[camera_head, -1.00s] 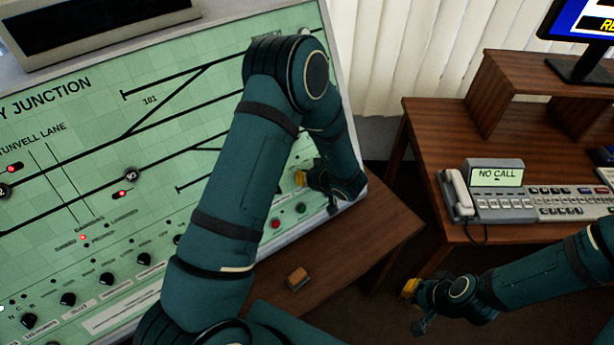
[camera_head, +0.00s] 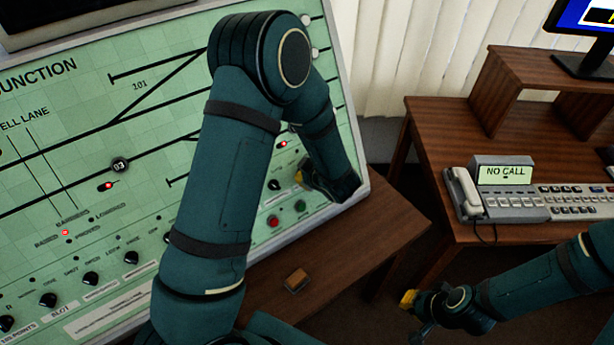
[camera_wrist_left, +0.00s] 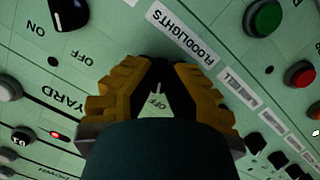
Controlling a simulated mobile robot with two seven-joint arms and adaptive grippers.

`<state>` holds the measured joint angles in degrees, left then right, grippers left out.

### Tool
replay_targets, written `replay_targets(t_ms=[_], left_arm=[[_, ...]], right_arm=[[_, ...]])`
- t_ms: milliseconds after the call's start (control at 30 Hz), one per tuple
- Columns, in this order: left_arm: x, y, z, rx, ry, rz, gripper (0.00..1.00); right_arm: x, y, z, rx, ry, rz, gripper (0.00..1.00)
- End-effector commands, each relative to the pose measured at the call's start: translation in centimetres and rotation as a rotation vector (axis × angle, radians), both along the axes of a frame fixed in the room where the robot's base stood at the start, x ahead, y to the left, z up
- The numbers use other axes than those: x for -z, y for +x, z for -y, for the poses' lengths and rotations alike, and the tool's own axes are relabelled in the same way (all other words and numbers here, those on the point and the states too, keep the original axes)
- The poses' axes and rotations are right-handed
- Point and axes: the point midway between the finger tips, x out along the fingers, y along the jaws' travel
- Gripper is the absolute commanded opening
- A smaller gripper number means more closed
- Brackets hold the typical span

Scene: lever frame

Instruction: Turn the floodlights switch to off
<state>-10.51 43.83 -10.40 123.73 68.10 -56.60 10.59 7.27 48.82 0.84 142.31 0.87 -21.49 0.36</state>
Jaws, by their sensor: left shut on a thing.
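The FLOODLIGHTS label (camera_wrist_left: 183,35) is on the green control panel (camera_head: 95,155), just beyond my left fingertips in the left wrist view. My left gripper (camera_wrist_left: 158,68) has its yellow-padded fingers closed together at the panel, around the place of the floodlights switch. In the head view my left gripper (camera_head: 299,178) is at the panel's lower right. My right gripper (camera_head: 409,299) hangs away from the panel; its opening is unclear.
A neighbouring black knob (camera_wrist_left: 68,14) with ON and OFF marks is close to my left gripper. Green (camera_wrist_left: 263,17) and red (camera_wrist_left: 299,74) buttons are on the other side. A desk with a phone console (camera_head: 505,190) stands to the right.

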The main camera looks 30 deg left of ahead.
Motion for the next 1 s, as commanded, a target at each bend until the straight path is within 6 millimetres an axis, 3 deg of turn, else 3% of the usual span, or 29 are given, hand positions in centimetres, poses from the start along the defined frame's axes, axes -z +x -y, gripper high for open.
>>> replay_targets(t_ms=[300,800,833,900,1000], left_arm=[[0.26,-0.11,-0.28,-0.054,-0.043,0.077,0.00],[0.17,-0.12,-0.28,-0.063,-0.051,0.089,0.00],[0.17,-0.12,-0.29,-0.063,-0.051,0.089,0.18],[0.15,-0.10,-0.28,-0.062,-0.051,0.090,0.41],[0.11,-0.08,-0.20,-0.061,-0.050,0.090,0.41]], right_arm=[[1.30,-0.43,-0.09,-0.008,0.003,-0.009,0.00],[1.36,-0.48,-0.11,-0.010,0.003,-0.011,0.00],[1.36,-0.48,-0.11,-0.009,0.003,-0.010,0.00],[1.36,-0.49,-0.10,-0.009,0.003,-0.010,0.00],[1.36,-0.47,-0.11,-0.009,0.003,-0.010,0.00]])
